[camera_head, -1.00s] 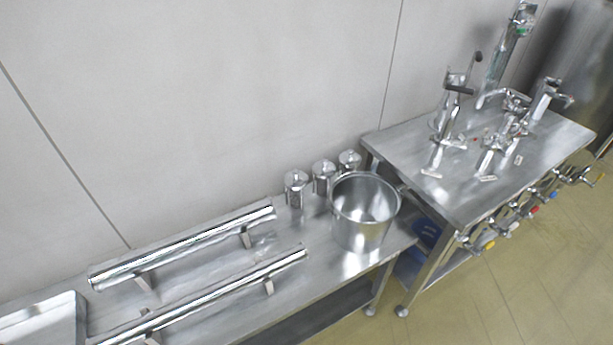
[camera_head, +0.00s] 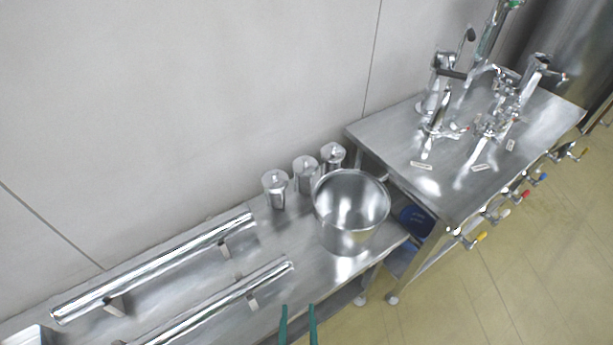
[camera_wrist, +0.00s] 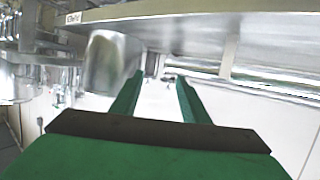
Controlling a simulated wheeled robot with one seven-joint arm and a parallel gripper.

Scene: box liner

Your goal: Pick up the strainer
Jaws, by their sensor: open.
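No strainer can be clearly made out. A round, open metal vessel (camera_head: 350,240) stands upright on the low steel bench; I cannot tell whether its wall has holes. My gripper (camera_head: 298,307) shows as two green fingers at the bottom edge of the head view. They are apart with nothing between them, in front of the bench and lower in the picture than the vessel. In the wrist view my gripper (camera_wrist: 160,76) is also open and empty. A blurred grey metal shape (camera_wrist: 112,62) is left of its fingertips there; it may be the vessel.
Several lidded metal canisters (camera_head: 305,174) stand behind the vessel. Two long metal rails (camera_head: 160,265) lie along the bench at left. A higher steel table (camera_head: 445,178) with taps stands at right. A blue object (camera_head: 415,219) is beneath it. The wall closes off the back.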

